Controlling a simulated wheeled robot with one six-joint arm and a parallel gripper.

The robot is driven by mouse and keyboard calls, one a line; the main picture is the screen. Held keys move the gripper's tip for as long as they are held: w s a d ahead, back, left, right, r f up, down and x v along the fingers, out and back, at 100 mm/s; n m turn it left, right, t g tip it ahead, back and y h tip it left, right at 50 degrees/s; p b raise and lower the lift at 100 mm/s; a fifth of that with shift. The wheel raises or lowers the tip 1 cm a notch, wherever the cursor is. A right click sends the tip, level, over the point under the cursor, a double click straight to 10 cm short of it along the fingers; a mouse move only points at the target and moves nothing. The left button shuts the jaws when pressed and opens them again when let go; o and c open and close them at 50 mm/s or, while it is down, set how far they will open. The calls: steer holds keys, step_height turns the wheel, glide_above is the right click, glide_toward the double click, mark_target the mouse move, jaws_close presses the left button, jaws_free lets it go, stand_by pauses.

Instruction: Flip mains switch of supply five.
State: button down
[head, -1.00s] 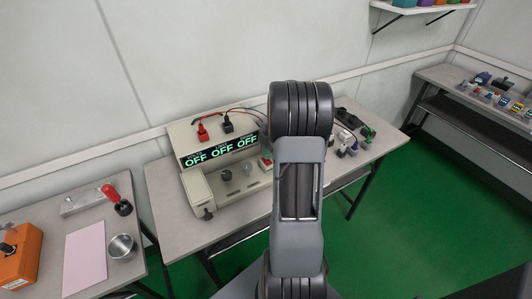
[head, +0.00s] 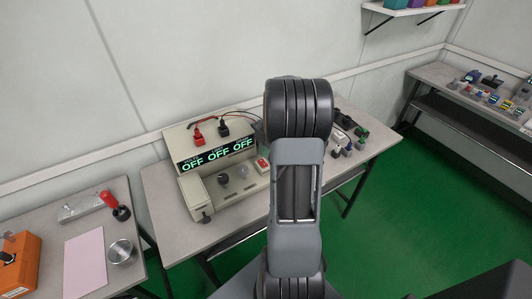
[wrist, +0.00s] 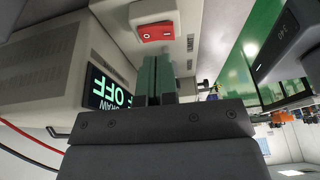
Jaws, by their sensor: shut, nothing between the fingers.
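A beige power supply (head: 211,205) stands on the middle bench in the head view, its display (head: 218,155) reading OFF in three places. Its red mains rocker switch (head: 262,165) sits at the right of its front part, just left of my arm. In the wrist view the red switch (wrist: 158,33), marked with a line and a circle, is in a white housing just beyond my fingertips. My gripper (wrist: 157,62) is shut and empty, pointing at the switch. I cannot tell whether the fingertips touch it. The gripper is hidden behind my arm in the head view. No supply number is readable.
Red and black plugs with leads (head: 210,132) rise from the top of the supply. Small testers (head: 345,140) stand to its right, partly hidden by my arm. A metal cup (head: 121,252) and an orange box (head: 20,264) are on the left bench.

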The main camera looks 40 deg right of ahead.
steer(key=w+v, duration=0.1)
steer(key=v, duration=0.9)
steer(key=shift+w, duration=0.35)
steer(key=shift+d, duration=0.1)
steer(key=s+a+r+m+t+h+p, duration=0.1)
steer(key=s+a+m, duration=0.3)
steer(key=a, duration=0.5)
steer(key=s+a+r+m+t+h+p, duration=0.1)
steer(key=s+a+r+m, duration=0.1)
steer(key=a+m, duration=0.4)
steer(key=s+a+r+m+t+h+p, duration=0.1)
steer(key=s+a+m, duration=0.4)
steer(key=a, duration=0.6)
steer(key=shift+s+a+r+m+p, duration=0.3)
steer(key=shift+s+r+m+p, duration=0.05)
steer(key=shift+s+r+m, duration=0.05)
